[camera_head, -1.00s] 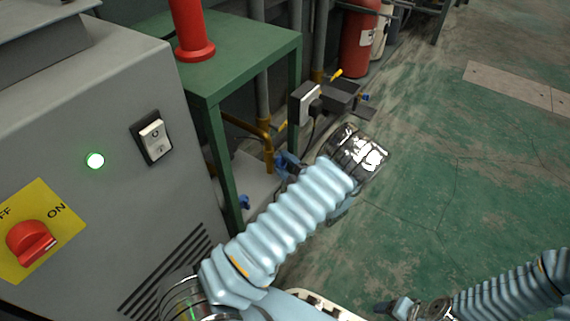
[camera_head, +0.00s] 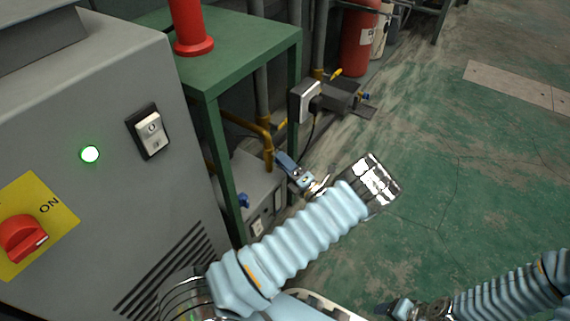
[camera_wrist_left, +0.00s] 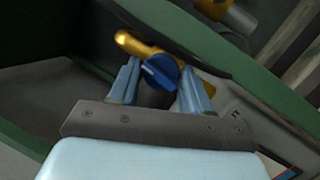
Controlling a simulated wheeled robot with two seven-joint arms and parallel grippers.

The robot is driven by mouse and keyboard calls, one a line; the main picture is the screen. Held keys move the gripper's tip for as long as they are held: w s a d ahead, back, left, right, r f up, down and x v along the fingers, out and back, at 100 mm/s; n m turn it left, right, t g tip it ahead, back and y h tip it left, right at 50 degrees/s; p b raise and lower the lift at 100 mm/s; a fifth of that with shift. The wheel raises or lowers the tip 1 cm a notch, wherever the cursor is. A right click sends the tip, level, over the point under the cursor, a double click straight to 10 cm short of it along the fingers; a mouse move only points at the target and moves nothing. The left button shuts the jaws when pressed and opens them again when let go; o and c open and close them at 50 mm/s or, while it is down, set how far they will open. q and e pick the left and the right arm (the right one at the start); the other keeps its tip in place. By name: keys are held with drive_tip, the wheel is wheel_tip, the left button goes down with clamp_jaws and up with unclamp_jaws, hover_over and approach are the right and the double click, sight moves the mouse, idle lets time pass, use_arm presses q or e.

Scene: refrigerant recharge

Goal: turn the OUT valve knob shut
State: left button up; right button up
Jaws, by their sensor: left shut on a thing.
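In the left wrist view, a blue valve knob (camera_wrist_left: 159,71) sits on a brass pipe fitting (camera_wrist_left: 135,43). My left gripper (camera_wrist_left: 160,84) has one finger on each side of this knob and is shut on it. In the head view, my left gripper (camera_head: 284,163) is at the lower end of the brass pipe (camera_head: 268,150), above a grey box (camera_head: 263,190), and hides the knob. A second blue knob (camera_head: 243,200) shows on the box's left side, apart from the gripper. Lettering by the knob is only partly visible. My right gripper (camera_head: 390,308) is low in the head view, its fingers unclear.
A green table (camera_head: 235,50) with a red post (camera_head: 188,25) stands over the box; its leg (camera_head: 224,165) is close to the left gripper. A grey cabinet (camera_head: 90,110) with a red switch (camera_head: 22,238) is at left. Open floor (camera_head: 470,170) lies right.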

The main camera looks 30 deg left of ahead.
use_arm(q)
drive_tip(key=shift+a+f+n, duration=0.1)
drive_tip(key=shift+f+n, duration=0.1)
drive_tip(key=shift+n, duration=0.6)
drive_tip(key=shift+s+g, duration=0.1)
drive_tip(key=shift+g, duration=0.2)
drive_tip(key=o, duration=0.9)
drive_tip(key=v, duration=1.3)
drive_tip(key=shift+d+f+p, duration=0.3)
drive_tip(key=shift+d+f, duration=0.05)
drive_tip(key=shift+f, duration=0.05)
